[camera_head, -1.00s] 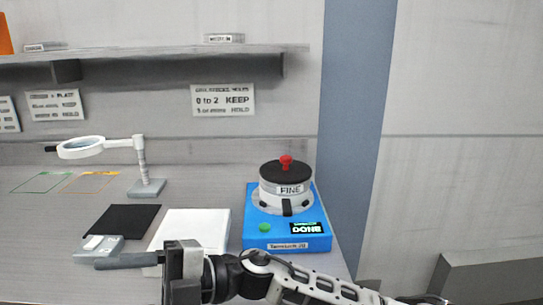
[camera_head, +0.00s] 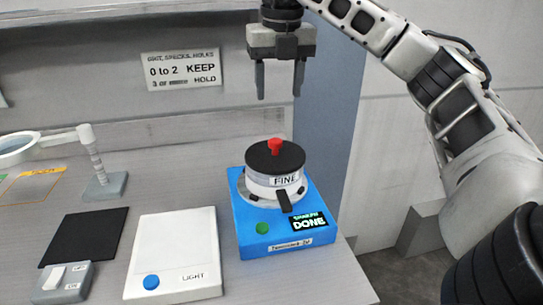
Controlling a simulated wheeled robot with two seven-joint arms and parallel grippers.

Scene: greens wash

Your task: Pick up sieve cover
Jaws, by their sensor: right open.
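The sieve cover (camera_head: 262,158) is a black round lid with a red knob (camera_head: 275,146) on top. It sits on a white and grey sieve labelled FINE (camera_head: 284,180), which stands on a blue shaker base (camera_head: 255,238) whose display reads DONE. My right gripper (camera_head: 279,94) is above the cover, pointing down. Its two fingers are apart with nothing between them, and there is a clear gap between them and the knob. My left gripper is not in view.
Left of the shaker are a white light panel (camera_head: 178,240) with a blue button, a black mat (camera_head: 85,237), a small grey switch box (camera_head: 65,283) and a magnifier on a stand (camera_head: 103,187). A blue-grey pillar (camera_head: 325,120) rises behind the shaker's right side.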

